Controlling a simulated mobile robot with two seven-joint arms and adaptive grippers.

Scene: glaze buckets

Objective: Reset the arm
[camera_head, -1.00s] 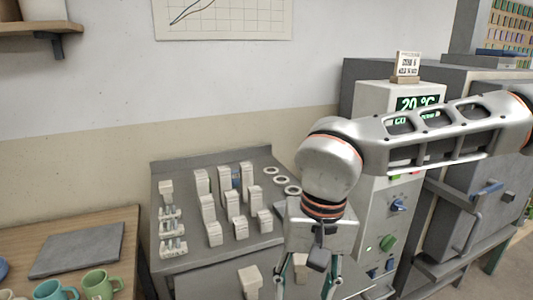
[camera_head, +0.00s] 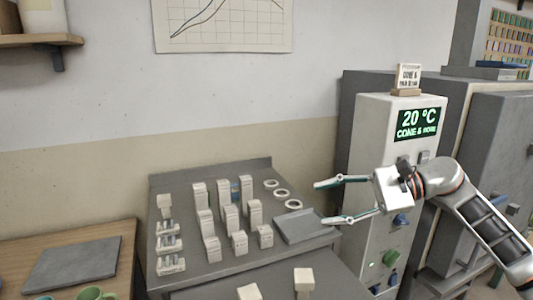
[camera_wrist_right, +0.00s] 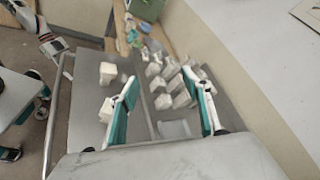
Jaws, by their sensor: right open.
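My right gripper (camera_head: 335,200) is open and empty in the head view. Its two fingers point left, above the right end of the grey bench and the small grey tray (camera_head: 300,228). My right arm comes in from the right, in front of the kiln control cabinet. In the right wrist view the open fingers (camera_wrist_right: 165,100) frame the bench top, with white blocks (camera_wrist_right: 168,85) beyond and between them. Nothing is between the fingertips. My left gripper does not show in the head view.
The grey bench (camera_head: 190,183) holds rows of white blocks (camera_head: 208,222) and several white rings (camera_head: 282,193). The control cabinet with a lit 20 °C display (camera_head: 417,123) stands at the right. A wooden table (camera_head: 117,238) with a grey slab (camera_head: 75,262) and a green mug (camera_head: 92,294) is at the left.

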